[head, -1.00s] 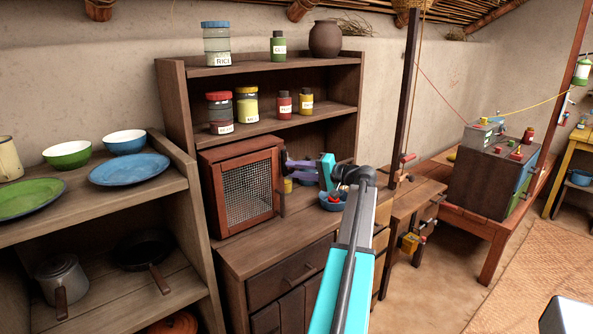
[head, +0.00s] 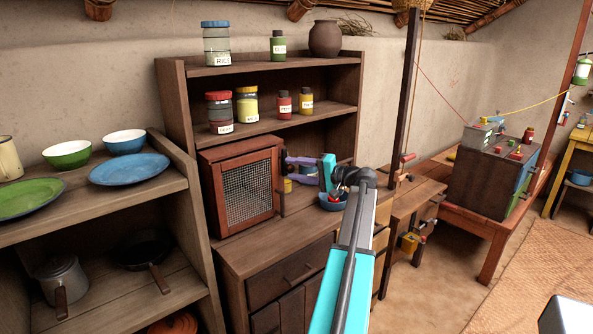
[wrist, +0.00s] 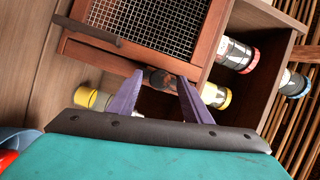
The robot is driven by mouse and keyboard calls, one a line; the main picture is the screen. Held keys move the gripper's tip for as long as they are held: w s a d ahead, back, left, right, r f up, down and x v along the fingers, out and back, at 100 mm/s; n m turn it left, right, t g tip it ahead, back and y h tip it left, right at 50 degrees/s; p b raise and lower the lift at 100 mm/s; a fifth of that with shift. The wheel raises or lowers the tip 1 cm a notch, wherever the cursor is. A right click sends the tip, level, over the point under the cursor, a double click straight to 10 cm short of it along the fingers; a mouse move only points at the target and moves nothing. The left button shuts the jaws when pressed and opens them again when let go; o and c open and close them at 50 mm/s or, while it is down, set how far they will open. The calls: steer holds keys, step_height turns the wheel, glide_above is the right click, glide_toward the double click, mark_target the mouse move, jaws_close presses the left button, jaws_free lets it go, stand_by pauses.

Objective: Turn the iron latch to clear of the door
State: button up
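The small wooden cabinet with a wire-mesh door (head: 248,192) stands on the sideboard. Its door is shut. It also fills the top of the wrist view (wrist: 150,22). The dark iron latch (wrist: 162,81) sits at the door's edge in the wrist view, between my two purple fingertips. My gripper (wrist: 160,77) is open, with one finger on each side of the latch; I cannot tell whether either finger touches it. In the head view my gripper (head: 287,174) is at the door's right edge, where the latch is hard to make out.
A dark bar handle (wrist: 88,30) is on the door beside the latch. A blue bowl (head: 333,203) with red contents stands on the sideboard below my gripper. A yellow tin (wrist: 92,98) is close by. Labelled jars (head: 247,105) stand on the shelf above.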

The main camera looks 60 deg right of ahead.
steer(key=shift+s, duration=0.1)
steer(key=s+r+b, duration=0.1)
steer(key=s+b, duration=0.1)
steer(key=s, duration=1.1)
steer(key=shift+s+d, duration=0.3)
steer(key=shift+d, duration=0.1)
